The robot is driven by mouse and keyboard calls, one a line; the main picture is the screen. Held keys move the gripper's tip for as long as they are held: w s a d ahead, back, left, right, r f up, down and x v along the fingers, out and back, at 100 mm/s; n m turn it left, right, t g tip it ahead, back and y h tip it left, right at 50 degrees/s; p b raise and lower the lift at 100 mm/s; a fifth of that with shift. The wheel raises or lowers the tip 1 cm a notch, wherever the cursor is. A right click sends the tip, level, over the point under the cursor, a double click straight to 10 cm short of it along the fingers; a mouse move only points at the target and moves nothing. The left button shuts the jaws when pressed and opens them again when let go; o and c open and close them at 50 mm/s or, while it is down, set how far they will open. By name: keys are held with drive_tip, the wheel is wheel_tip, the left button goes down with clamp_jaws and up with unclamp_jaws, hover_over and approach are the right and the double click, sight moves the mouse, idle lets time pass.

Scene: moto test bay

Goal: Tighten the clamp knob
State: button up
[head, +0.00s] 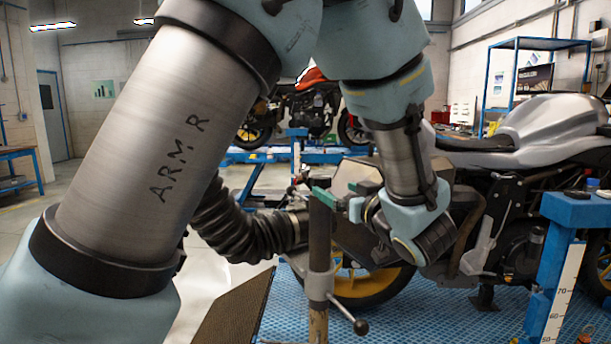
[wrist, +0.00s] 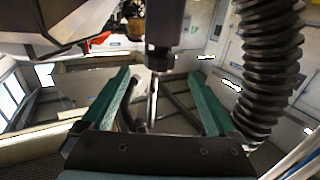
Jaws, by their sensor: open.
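An upright post (head: 319,238) stands in front of the motorcycle in the head view. A grey collar (head: 320,286) sits low on it, with a short lever ending in a dark round clamp knob (head: 360,327). My gripper (head: 340,194) is at the post's upper end, well above that knob. In the wrist view its two green fingers (wrist: 158,76) are spread apart. A grey cylinder with a dark collar (wrist: 160,58) and a thin rod shows between them. I cannot tell whether the fingers touch it. The knob is not clearly seen in the wrist view.
A black ribbed hose (head: 242,228) runs to the left of the post and shows at the right in the wrist view (wrist: 268,70). A silver motorcycle (head: 565,130) stands behind on a blue grated platform (head: 420,318). A blue stand (head: 560,240) with a ruler is at the right.

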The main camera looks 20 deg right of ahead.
sight(315, 178)
drive_tip(key=shift+w+r, duration=0.1)
drive_tip(key=shift+w, duration=0.4)
drive_tip(key=w+p, duration=0.1)
drive_tip(key=w, duration=0.2)
drive_tip(key=w+p, duration=0.1)
drive_tip(key=w, duration=0.2)
drive_tip(key=w+p, duration=0.1)
drive_tip(key=w, duration=0.2)
drive_tip(key=shift+w+a+r, duration=0.1)
drive_tip(key=shift+w+a, duration=0.05)
drive_tip(key=shift+a, duration=0.1)
drive_tip(key=shift+w, duration=0.5)
drive_tip(key=c, duration=1.4)
drive_tip(key=shift+o, duration=0.2)
